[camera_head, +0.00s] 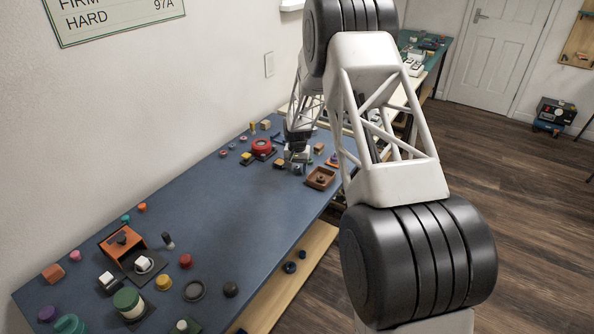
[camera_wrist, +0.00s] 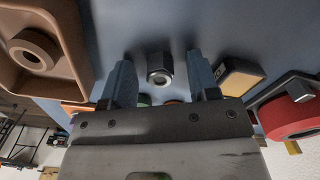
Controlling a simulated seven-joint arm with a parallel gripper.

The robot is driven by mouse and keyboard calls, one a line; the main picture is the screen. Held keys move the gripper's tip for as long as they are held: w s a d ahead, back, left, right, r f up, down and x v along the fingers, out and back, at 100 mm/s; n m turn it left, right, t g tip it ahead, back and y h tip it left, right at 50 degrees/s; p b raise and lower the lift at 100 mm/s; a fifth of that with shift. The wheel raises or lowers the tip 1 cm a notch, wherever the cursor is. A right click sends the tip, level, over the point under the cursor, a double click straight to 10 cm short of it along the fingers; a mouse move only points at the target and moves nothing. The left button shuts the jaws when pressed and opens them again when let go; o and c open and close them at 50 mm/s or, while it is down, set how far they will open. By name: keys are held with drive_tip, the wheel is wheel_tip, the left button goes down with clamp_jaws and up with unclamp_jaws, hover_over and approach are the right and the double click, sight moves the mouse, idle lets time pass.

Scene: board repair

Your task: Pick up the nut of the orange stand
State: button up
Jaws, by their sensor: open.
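A dark hex nut (camera_wrist: 160,68) with a pale hole lies on the blue-grey bench top in the wrist view. My gripper (camera_wrist: 159,60) is open, with one finger on each side of the nut and visible gaps between. I cannot tell the fingers' height relative to it. In the head view my gripper (camera_head: 297,160) is over the far part of the bench, and the nut cannot be made out there. An orange stand (camera_head: 122,243) with a dark piece on it is at the near left, far from my gripper. I cannot tell whether the nut belongs to it.
A brown tray (camera_wrist: 74,50) holding a ring is left of my gripper in the wrist view. A black block with a yellow top (camera_wrist: 240,76) and a red round part (camera_wrist: 288,118) are to the right. The middle of the bench (camera_head: 215,205) is clear; several small parts crowd its near end.

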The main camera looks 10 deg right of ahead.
idle(0.4)
drive_tip(key=c, duration=1)
drive_tip(key=shift+r, duration=0.1)
drive_tip(key=shift+r, duration=0.7)
wheel_tip(320, 180, up, 2)
drive_tip(key=shift+r, duration=0.15)
drive_tip(key=s, duration=1)
drive_tip(key=s+r, duration=0.1)
drive_tip(key=s, duration=0.5)
drive_tip(key=shift+a+r, duration=0.1)
drive_tip(key=shift+a, duration=0.2)
drive_tip(key=shift+w+d, duration=0.1)
